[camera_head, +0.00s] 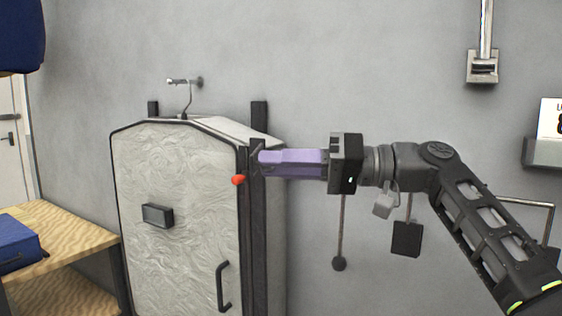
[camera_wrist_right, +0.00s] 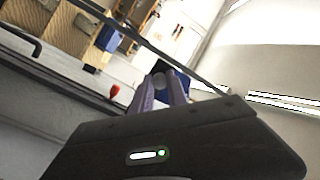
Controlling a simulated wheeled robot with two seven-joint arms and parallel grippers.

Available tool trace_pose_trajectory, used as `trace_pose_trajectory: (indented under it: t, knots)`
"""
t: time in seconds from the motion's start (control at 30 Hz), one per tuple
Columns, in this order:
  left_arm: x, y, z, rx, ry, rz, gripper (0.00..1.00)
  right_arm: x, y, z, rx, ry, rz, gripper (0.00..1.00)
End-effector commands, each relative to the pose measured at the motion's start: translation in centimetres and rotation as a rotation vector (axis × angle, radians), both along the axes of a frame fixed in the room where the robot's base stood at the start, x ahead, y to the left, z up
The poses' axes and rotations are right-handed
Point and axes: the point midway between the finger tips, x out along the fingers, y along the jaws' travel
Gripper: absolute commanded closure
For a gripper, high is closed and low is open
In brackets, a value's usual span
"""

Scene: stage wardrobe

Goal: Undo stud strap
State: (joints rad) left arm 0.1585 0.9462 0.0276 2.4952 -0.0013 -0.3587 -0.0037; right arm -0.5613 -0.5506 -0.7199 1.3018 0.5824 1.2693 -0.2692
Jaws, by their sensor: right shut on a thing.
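A pale, crinkled cabinet (camera_head: 180,205) with a chamfered top stands against the wall. A dark strap (camera_head: 256,150) shows at its right front edge, next to a red knob (camera_head: 238,180). The red knob also shows in the wrist view (camera_wrist_right: 114,91). My right gripper (camera_head: 261,157), with purple fingers, comes in level from the right and is shut on the strap at the edge; its fingers hide most of the grip. In the wrist view the fingertips (camera_wrist_right: 160,84) are close together, and what lies between them is unclear. My left gripper is not in view.
The cabinet has a dark handle (camera_head: 222,287) and a small dark plate (camera_head: 157,216) on its front. A wooden table (camera_head: 72,238) with a blue case (camera_head: 17,245) stands at the left. A metal hook (camera_head: 186,92) is behind the cabinet top.

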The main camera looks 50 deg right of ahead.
Motion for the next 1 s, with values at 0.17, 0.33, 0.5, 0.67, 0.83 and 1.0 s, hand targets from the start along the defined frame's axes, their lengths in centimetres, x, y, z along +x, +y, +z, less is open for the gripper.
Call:
trace_pose_trajectory:
  t: [0.17,0.33,0.5,0.67,0.83,1.0]
  knots:
    - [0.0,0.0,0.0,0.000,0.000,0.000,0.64,0.0,0.0,0.1,0.002,-0.002,-0.003,1.00]
    - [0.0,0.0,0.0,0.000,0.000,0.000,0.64,0.0,0.0,0.1,0.001,-0.002,-0.002,0.70]
    - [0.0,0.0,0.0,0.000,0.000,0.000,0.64,0.0,0.0,0.1,0.001,-0.001,-0.001,0.59]
    - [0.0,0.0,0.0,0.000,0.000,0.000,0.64,0.0,0.0,0.0,0.001,-0.001,-0.001,0.59]
    - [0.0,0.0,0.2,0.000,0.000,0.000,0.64,0.0,0.0,0.6,0.000,-0.001,-0.002,0.59]
    - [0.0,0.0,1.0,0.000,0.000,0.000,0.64,0.1,0.1,2.9,-0.002,-0.003,-0.001,0.59]
